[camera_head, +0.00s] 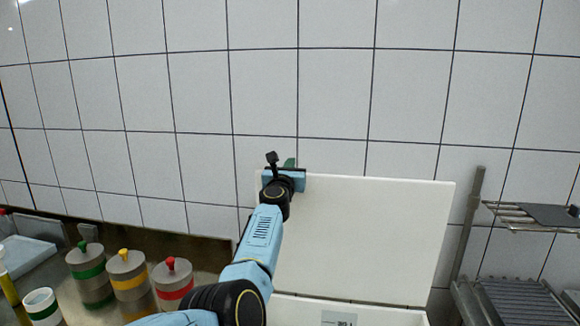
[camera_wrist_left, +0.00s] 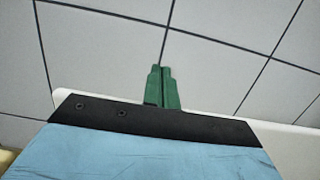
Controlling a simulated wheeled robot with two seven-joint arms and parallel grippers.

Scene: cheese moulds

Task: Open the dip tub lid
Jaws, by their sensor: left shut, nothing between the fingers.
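The white dip tub lid (camera_head: 370,240) stands raised and nearly upright in front of the tiled wall. The white tub (camera_head: 395,318) shows only as a strip with a small label at the bottom edge; its inside is hidden. My left gripper (camera_head: 290,163) is at the lid's upper left edge, and its arm covers the lid's left side. In the left wrist view its green fingers (camera_wrist_left: 162,88) are shut together and empty, pointing at the wall. The lid's edge (camera_wrist_left: 85,96) shows behind the gripper there; I cannot tell whether they touch. My right gripper is out of view.
Moulds with a green knob (camera_head: 88,275), a yellow knob (camera_head: 127,274) and a red knob (camera_head: 173,280) stand at the lower left. A wire rack (camera_head: 520,220) stands at the right. The tiled wall (camera_head: 330,90) is close behind the lid.

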